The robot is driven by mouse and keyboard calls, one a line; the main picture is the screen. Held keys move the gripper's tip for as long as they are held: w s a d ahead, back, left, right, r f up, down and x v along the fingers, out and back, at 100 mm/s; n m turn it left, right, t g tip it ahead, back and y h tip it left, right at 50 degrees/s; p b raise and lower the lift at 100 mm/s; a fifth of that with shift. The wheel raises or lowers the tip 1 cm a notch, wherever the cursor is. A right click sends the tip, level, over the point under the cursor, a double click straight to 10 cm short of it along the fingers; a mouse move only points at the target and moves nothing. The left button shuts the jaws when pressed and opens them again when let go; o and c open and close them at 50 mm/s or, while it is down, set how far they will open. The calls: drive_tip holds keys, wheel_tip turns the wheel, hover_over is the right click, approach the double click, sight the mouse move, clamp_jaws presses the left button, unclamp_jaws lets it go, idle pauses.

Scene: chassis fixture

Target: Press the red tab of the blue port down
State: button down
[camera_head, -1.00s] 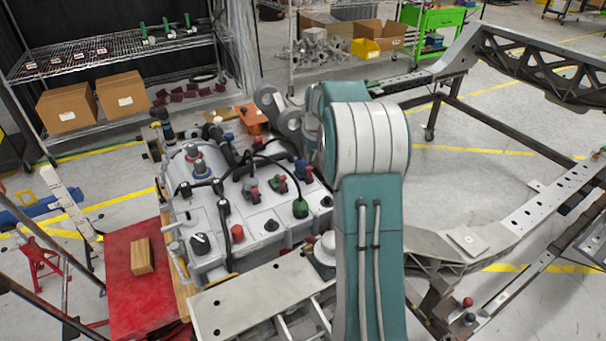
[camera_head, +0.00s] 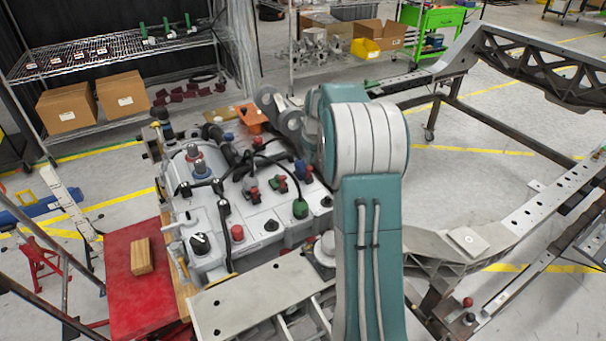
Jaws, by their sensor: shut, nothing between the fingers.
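The blue port (camera_head: 299,168) stands near the right end of the white chassis unit's top, just left of my teal and white arm. A small red patch (camera_head: 309,179) at its lower right looks like its red tab; it is too small to tell whether it is up or down. My gripper cannot be made out; my arm's large joint and links cover the area right of the port. No contact with the port can be seen.
A green port (camera_head: 279,185) and a grey port with red (camera_head: 251,188) stand left of the blue one. A green round cap (camera_head: 300,209) is in front. A black cable (camera_head: 266,153) arcs behind them. A red cart (camera_head: 132,305) with a wooden block (camera_head: 141,257) stands left.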

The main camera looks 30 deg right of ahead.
drive_tip(key=shift+s+x, duration=0.25)
drive_tip(key=shift+x, duration=0.8)
drive_tip(key=shift+w+v, duration=0.25)
drive_tip(key=shift+v, duration=0.75)
drive_tip(key=shift+w+v, duration=0.25)
drive_tip(key=shift+v, duration=0.75)
drive_tip(key=shift+w+v, duration=0.25)
drive_tip(key=shift+v, duration=0.8)
drive_tip(key=shift+r, duration=0.5)
